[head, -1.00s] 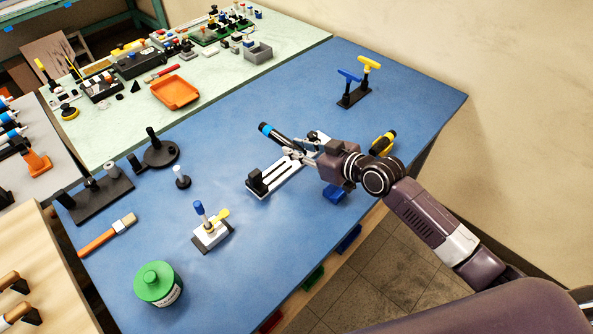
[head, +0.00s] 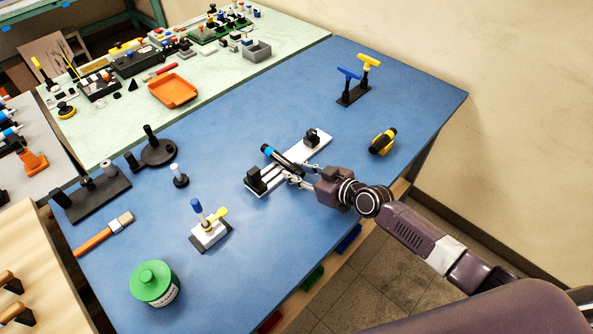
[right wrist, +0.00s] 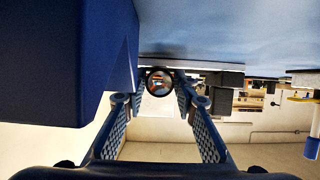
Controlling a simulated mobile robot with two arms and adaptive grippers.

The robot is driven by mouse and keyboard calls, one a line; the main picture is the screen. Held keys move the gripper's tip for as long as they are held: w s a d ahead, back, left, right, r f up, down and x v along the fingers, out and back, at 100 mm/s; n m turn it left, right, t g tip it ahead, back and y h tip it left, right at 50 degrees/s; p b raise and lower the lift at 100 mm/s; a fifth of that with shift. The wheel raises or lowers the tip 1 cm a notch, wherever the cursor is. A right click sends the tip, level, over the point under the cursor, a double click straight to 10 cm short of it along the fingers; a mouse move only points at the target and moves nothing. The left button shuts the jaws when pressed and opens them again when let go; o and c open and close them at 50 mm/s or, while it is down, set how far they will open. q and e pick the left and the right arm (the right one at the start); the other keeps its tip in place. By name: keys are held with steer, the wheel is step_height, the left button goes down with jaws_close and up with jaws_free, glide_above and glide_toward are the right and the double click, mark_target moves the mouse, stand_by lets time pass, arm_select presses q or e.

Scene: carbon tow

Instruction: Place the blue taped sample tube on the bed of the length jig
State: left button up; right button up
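The sample tube (head: 285,161) is a dark cylinder with a blue band near its far end. It lies slanted over the length jig, close above or on its white bed (head: 318,150); I cannot tell whether it touches. The jig has a black block (head: 257,180) at its near left end and another (head: 312,137) at its far right end. My right gripper (head: 291,172) comes in from the right, its fingers on both sides of the tube's near end. In the right wrist view the tube's round end (right wrist: 160,82) sits between the fingertips (right wrist: 161,98). My left gripper is not in view.
A black and yellow tool (head: 382,141) lies right of the jig. A stand with blue and yellow T-handles (head: 353,92) is behind. Blue mat is free behind the jig.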

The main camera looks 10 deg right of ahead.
steer(key=shift+o, duration=1.1)
steer(key=shift+r, duration=0.1)
steer(key=shift+d, duration=0.1)
steer(key=v, duration=1)
steer(key=shift+s+d, duration=0.15)
steer(key=shift+s, duration=0.15)
steer(key=shift+s+d+r, duration=0.25)
steer(key=shift+s+r, duration=0.1)
steer(key=shift+s, duration=0.1)
